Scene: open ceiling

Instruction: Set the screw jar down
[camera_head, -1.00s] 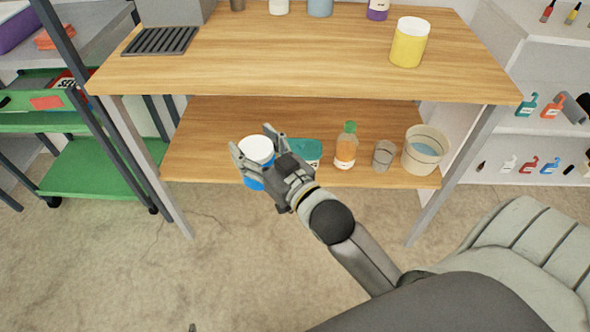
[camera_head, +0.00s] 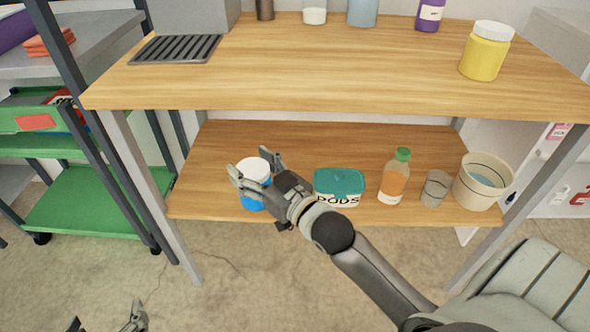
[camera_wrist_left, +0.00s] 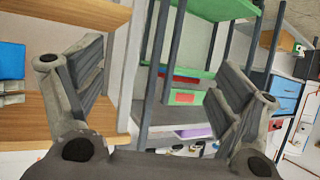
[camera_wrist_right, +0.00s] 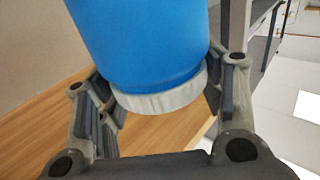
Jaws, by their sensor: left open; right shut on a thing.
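The screw jar (camera_head: 254,170) is blue with a white lid and stands about upright in the head view. My right gripper (camera_head: 257,166) is shut on it, fingers around the jar near the lid. It is at the left front part of the lower wooden shelf (camera_head: 220,145); whether its base touches the shelf I cannot tell. In the right wrist view the jar's blue body (camera_wrist_right: 145,45) fills the space between the fingers, lid towards the palm. My left gripper (camera_head: 106,325) shows only in part at the lower left; in the left wrist view (camera_wrist_left: 158,75) it is open and empty.
A teal-lidded pods tub (camera_head: 340,187), an orange bottle (camera_head: 395,180), a grey cup (camera_head: 435,188) and a beige bucket (camera_head: 483,183) stand right of the jar. The upper tabletop (camera_head: 330,70) overhangs the shelf. A green cart (camera_head: 90,205) is at left.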

